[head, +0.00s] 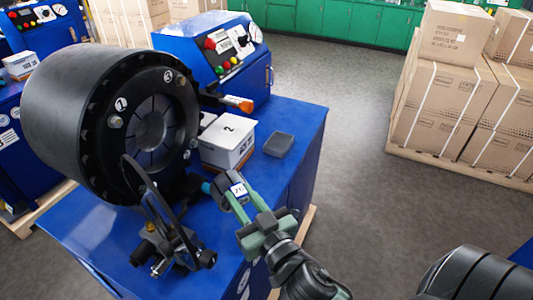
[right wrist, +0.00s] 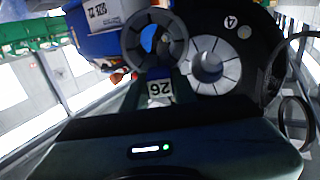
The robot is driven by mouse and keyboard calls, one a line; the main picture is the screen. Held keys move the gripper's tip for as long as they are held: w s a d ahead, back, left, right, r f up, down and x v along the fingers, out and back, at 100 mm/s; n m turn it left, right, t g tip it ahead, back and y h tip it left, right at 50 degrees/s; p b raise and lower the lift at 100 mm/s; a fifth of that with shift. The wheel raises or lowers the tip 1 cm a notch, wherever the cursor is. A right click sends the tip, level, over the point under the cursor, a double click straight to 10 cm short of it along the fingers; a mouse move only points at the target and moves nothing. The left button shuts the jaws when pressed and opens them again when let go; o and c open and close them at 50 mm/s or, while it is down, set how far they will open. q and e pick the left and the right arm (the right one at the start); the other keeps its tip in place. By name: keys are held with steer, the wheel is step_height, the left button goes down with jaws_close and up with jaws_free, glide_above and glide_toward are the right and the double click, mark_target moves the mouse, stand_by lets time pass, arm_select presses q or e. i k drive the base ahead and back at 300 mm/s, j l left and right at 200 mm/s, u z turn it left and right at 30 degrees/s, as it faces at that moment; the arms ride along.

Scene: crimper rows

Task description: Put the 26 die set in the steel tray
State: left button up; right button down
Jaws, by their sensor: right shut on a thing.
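The 26 die set (head: 238,189) is a dark grey ring of segments with a white 26 label. My right gripper (head: 243,203) is shut on it and holds it over the blue bench, in front of the white box. In the right wrist view the die set (right wrist: 134,45) shows as a ring ahead of the fingers, its label upside down. A small grey tray (head: 279,144), which looks like the steel tray, lies on the bench top right of the white box. The die set is apart from the tray, nearer to me. My left gripper is not in view.
A large black crimper head (head: 75,100) stands on the blue bench (head: 290,118), left of the die set. A white box (head: 228,148) stands beside the tray. A black ring-shaped part on a stand (head: 165,215) rises in front of the crimper. Cartons (head: 440,105) stand at right.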

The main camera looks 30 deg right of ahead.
mark_target(282, 148)
steer(key=l+u, duration=0.1)
steer(key=l, duration=0.5)
steer(key=l+u, duration=0.1)
steer(key=l, duration=0.5)
steer(key=k+l+u, duration=0.15)
steer(key=l, duration=0.45)
steer(key=k+l+u, duration=0.1)
steer(key=l, duration=0.5)
